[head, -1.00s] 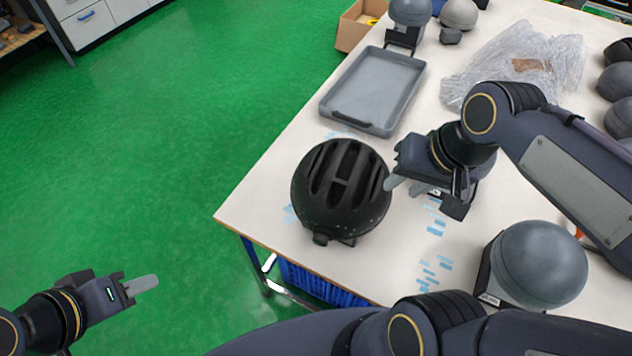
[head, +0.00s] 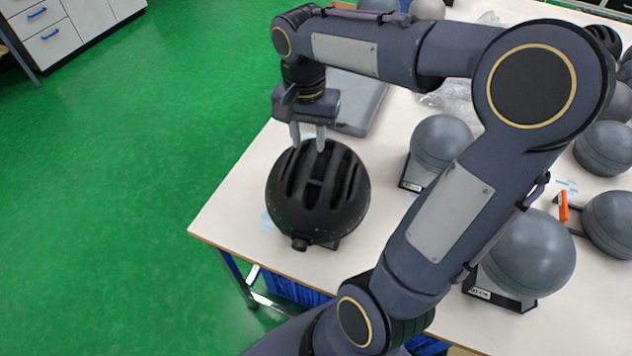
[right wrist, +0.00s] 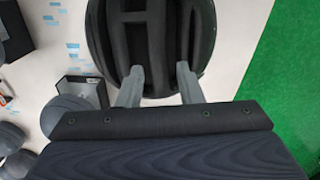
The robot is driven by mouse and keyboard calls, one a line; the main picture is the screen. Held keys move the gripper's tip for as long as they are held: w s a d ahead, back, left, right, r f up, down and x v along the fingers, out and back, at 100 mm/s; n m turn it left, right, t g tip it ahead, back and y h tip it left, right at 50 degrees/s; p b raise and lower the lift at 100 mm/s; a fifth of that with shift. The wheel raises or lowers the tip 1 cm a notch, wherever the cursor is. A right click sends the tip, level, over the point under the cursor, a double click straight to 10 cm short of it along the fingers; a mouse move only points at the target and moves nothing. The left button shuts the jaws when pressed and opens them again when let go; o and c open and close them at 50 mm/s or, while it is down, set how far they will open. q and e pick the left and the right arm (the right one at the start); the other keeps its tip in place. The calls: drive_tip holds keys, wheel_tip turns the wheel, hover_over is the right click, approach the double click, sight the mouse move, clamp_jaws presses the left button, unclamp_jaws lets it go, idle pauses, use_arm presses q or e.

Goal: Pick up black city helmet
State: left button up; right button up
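The black city helmet (head: 318,200) sits on the white table near its left corner, its long vents facing up. It also shows at the top of the right wrist view (right wrist: 160,50). My right gripper (head: 308,142) is right at the helmet's far edge, fingers pointing down. In the right wrist view its two fingers (right wrist: 160,84) are apart, overlapping the helmet's rim with helmet shell between them. I cannot tell whether the fingers touch the shell. My left gripper is out of view.
A grey tray (head: 362,108) lies behind my right gripper, partly hidden by my arm. Grey head forms on stands (head: 440,142), (head: 528,258) stand to the right. The table's left edge is close to the helmet, with green floor (head: 130,180) beyond.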

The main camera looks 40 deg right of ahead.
sight(311, 157)
wheel_tip(311, 157, down, 4)
drive_tip(key=shift+s+d+f, duration=0.1)
drive_tip(key=shift+s+f, duration=0.05)
drive_tip(key=shift+f, duration=0.1)
clamp_jaws()
drive_tip(key=shift+r, duration=0.1)
